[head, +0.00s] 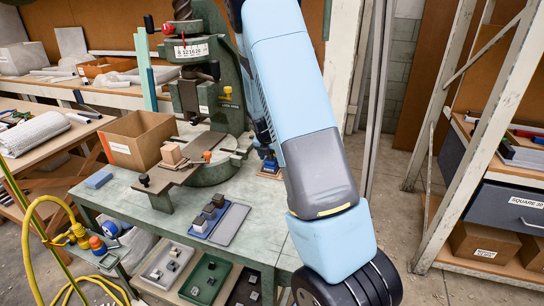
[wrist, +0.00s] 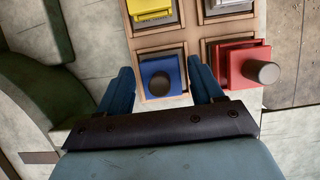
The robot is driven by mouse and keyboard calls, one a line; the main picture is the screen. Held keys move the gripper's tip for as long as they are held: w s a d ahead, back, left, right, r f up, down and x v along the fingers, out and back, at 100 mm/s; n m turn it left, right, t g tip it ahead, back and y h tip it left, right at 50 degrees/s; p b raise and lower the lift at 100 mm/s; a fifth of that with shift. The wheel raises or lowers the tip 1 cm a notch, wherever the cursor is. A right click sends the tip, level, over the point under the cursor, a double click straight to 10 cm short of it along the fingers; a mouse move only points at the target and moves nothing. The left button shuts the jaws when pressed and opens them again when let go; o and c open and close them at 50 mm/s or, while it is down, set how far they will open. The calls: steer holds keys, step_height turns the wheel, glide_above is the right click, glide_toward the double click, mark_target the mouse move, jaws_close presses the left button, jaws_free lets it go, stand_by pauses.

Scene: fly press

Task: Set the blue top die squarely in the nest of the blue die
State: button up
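A blue square die with a dark round knob (wrist: 160,76) sits in one compartment of a wooden board (wrist: 191,40) in the wrist view. It looks roughly in line with the compartment. I cannot tell the top die from the die under it, or whether it is fully seated. My gripper (wrist: 160,70) is open, one dark blue finger on each side of the blue die, with a visible gap to each. In the head view my gripper (head: 268,158) is small and partly hidden behind my arm, low over the board (head: 264,175).
A red die with a grey knob (wrist: 235,66) is beside the blue one. The green press (head: 222,100), a cardboard box (head: 140,138) and trays of small blocks (head: 204,278) stand left.

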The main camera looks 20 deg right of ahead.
steer(key=shift+o, duration=0.4)
steer(key=shift+r, duration=0.15)
steer(key=s+a+r+m, duration=0.2)
steer(key=s+r, duration=0.1)
steer(key=r, duration=0.4)
steer(key=s+a+r+m+y, duration=0.1)
steer(key=s+a+r+m, duration=0.1)
steer(key=s+r+m, duration=0.3)
steer(key=s+a+r, duration=0.2)
steer(key=r, duration=0.6)
steer(key=s+a+r+m, duration=0.3)
steer(key=s+m, duration=0.3)
steer(key=s, duration=0.2)
steer(key=s+a+r+m+t+y, duration=0.1)
steer(key=s+a+r+m, duration=0.1)
steer(key=s+m, duration=0.5)
steer(key=s+a+r+m+t+y, duration=0.1)
steer(key=s+a+r+m, duration=0.2)
steer(key=s+m, duration=0.4)
steer(key=shift+s+a+r, duration=0.35)
steer(key=shift+s+r, duration=0.55)
steer(key=shift+s, duration=1.3)
